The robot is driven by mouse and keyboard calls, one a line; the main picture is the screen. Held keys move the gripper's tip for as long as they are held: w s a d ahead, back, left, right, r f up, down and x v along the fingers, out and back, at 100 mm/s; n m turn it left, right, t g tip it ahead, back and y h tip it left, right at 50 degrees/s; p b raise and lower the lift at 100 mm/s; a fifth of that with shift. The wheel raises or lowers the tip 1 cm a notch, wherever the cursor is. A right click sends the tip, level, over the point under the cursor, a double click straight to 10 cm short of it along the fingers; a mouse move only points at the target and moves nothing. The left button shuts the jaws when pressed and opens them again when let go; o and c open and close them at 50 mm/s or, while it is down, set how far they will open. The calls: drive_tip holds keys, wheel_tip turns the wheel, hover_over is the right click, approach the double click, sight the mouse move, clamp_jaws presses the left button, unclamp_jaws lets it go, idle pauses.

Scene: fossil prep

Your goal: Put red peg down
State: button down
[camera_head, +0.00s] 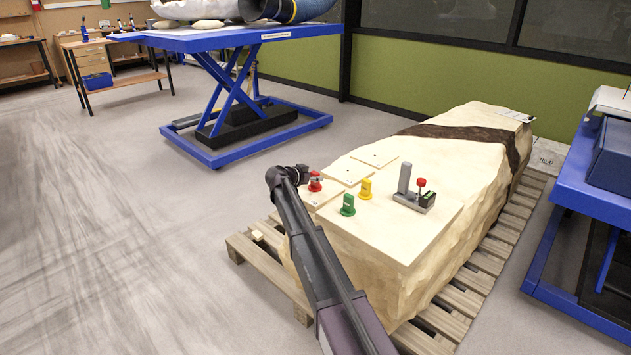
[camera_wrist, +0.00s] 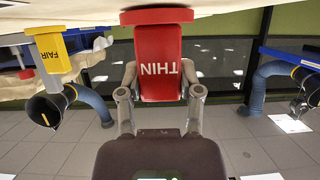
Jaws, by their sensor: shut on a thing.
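The red peg (camera_head: 315,182) is upright at the left edge of the stone block's flat top, over a pale square plate (camera_head: 320,198). In the wrist view the red peg (camera_wrist: 160,45) fills the middle, with the word THIN upside down on its face. My gripper (camera_wrist: 159,75) is shut on it, one finger on each side. In the head view my gripper (camera_head: 303,176) reaches the peg from the left. The peg's wide base is close against the pale surface; I cannot tell whether it touches.
A yellow peg (camera_head: 365,188) and a green peg (camera_head: 348,205) stand nearby to the right; the yellow peg (camera_wrist: 52,53) reads FAIR. Two more pale plates (camera_head: 343,170) (camera_head: 375,157) lie behind. A grey fixture with a red knob (camera_head: 415,195) stands further right. The block's front top is bare.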

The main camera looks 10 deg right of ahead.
drive_tip(key=shift+f, duration=0.2)
drive_tip(key=shift+c, duration=1.3)
unclamp_jaws()
drive_tip(key=shift+r, duration=0.3)
drive_tip(key=p+v, duration=0.4)
drive_tip(key=v, duration=0.8)
drive_tip(key=shift+p, duration=0.35)
